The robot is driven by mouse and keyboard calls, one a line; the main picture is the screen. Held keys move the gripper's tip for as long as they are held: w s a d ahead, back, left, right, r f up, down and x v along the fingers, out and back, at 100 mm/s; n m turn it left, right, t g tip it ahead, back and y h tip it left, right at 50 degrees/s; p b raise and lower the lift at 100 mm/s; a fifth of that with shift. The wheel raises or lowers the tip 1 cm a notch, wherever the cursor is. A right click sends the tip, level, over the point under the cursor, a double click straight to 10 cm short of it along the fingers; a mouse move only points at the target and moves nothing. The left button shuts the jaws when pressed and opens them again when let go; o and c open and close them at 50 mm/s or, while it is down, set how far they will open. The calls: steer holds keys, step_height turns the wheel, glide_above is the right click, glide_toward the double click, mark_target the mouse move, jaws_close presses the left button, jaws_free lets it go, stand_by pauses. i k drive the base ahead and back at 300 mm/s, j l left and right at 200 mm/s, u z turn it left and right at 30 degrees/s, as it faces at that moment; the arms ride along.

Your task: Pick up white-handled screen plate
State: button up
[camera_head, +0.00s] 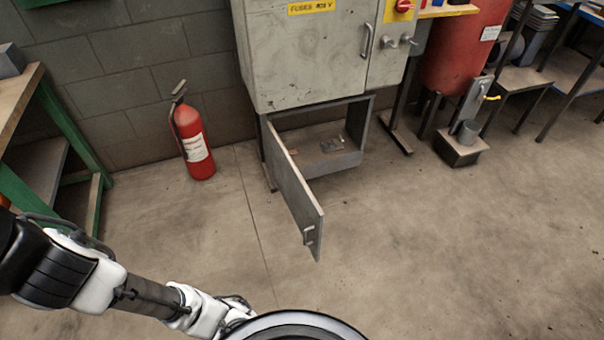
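I cannot clearly make out a white-handled screen plate. A small, flat greyish item (331,146) lies inside the open lower compartment (343,163) of the grey cabinet. It is too small to tell whether it is the plate or has a white handle. A small brownish thing lies to its left, near the door's edge. My gripper (238,303) is low in the picture, at the end of my white and black arm, well in front of the compartment. Its fingers are too small and partly hidden to tell whether they are open or shut.
The compartment's door (300,195) stands open, jutting toward me. A red fire extinguisher (194,145) stands left of it by the wall. A green-legged workbench (75,150) is at the left. A red tank (463,50) and shelves stand right. The floor at centre right is clear.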

mark_target(336, 143)
steer(key=l+u, duration=0.15)
steer(key=u, duration=0.2)
steer(key=i+l+u, duration=0.1)
steer(key=l+u, duration=0.15)
steer(key=u, duration=0.15)
steer(key=l+u, duration=0.15)
steer(key=u, duration=0.2)
steer(key=l+u, duration=0.2)
steer(key=l, duration=0.3)
steer(key=l+u, duration=0.2)
steer(key=l, duration=0.3)
steer(key=k+l, duration=0.1)
steer(key=l, duration=0.45)
steer(key=k+l, duration=0.1)
steer(key=l, duration=0.4)
steer(key=i+l, duration=0.25)
steer(key=l, duration=0.15)
steer(key=i+l, duration=0.25)
steer(key=l, duration=0.2)
steer(key=i+l, duration=0.25)
steer(key=l, duration=0.15)
steer(key=i+l, duration=0.25)
steer(key=l, duration=0.2)
steer(key=u, duration=0.05)
